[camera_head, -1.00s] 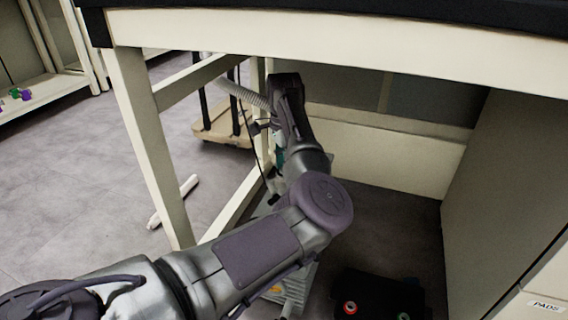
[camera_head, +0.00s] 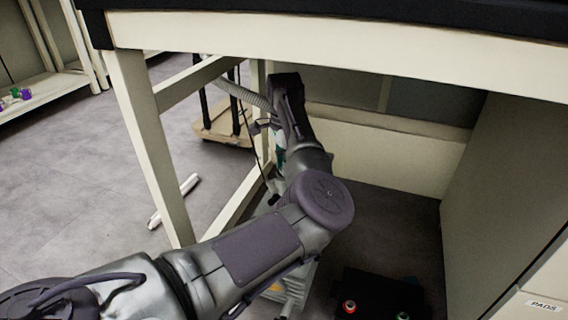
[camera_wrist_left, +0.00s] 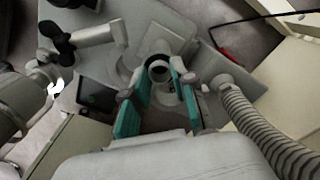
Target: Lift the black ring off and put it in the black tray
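My left gripper (camera_wrist_left: 160,95) shows in the left wrist view with two teal fingers apart. A dark round ring (camera_wrist_left: 158,71) lies just past the fingertips, on a pale fitting of a grey machine. I see a gap between the fingers, and no clear contact with the ring. In the head view my left arm reaches under the bench and mostly hides the gripper; a bit of teal finger (camera_head: 280,157) shows. A black tray-like thing (camera_head: 378,284) sits on the floor at the lower right, with a red-marked and a green-marked item on it. My right gripper is not in view.
A ribbed grey hose (camera_wrist_left: 262,135) runs close to the right of the gripper. The bench leg (camera_head: 150,150) and top rail (camera_head: 330,42) frame the space under the bench. A cabinet (camera_head: 500,180) closes the right side. A wooden dolly (camera_head: 224,128) stands behind.

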